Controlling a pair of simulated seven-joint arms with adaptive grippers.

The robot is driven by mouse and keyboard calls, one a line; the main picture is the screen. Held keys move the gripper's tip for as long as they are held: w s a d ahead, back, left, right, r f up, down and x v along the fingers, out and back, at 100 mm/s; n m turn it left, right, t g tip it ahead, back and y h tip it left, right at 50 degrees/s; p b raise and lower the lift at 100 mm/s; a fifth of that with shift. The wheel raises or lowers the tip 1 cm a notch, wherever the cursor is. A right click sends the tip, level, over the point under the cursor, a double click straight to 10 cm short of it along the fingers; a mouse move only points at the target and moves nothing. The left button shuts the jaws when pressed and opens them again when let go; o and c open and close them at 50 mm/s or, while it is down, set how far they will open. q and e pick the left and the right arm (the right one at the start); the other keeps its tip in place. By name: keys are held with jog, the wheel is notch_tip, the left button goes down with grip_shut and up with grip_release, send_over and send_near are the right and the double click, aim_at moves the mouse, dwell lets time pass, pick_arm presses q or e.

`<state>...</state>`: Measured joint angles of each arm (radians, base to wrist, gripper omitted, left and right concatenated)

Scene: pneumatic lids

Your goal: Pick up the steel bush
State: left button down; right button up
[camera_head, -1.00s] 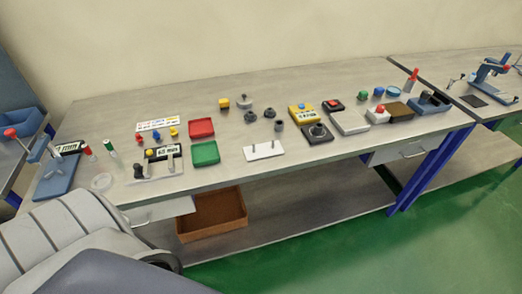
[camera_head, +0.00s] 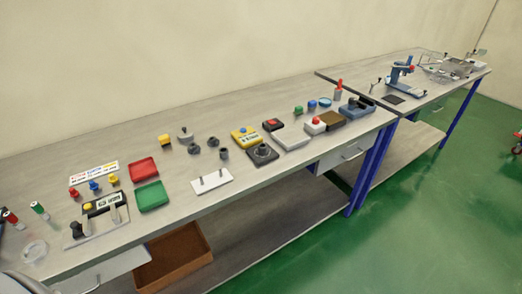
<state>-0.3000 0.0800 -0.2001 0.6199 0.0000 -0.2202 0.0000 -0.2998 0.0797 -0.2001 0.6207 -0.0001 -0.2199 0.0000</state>
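Several small grey parts sit in the middle of the workbench, and I cannot tell for sure which is the steel bush. One is a short dark grey cylinder (camera_head: 224,154) standing alone. Two low dark round parts, a left one (camera_head: 194,148) and a right one (camera_head: 213,142), lie behind it. A lighter grey part with a stem (camera_head: 184,135) is farther back. Another dark round part (camera_head: 263,152) sits on a black plate. All stand free on the bench or plate. Neither of my grippers is in view.
A white plate with two pins (camera_head: 212,181) lies in front. Red (camera_head: 143,169) and green (camera_head: 152,196) trays are to the left. A yellow box (camera_head: 245,136) and several switch boxes are to the right. A brown bin (camera_head: 175,258) stands below the bench (camera_head: 110,150).

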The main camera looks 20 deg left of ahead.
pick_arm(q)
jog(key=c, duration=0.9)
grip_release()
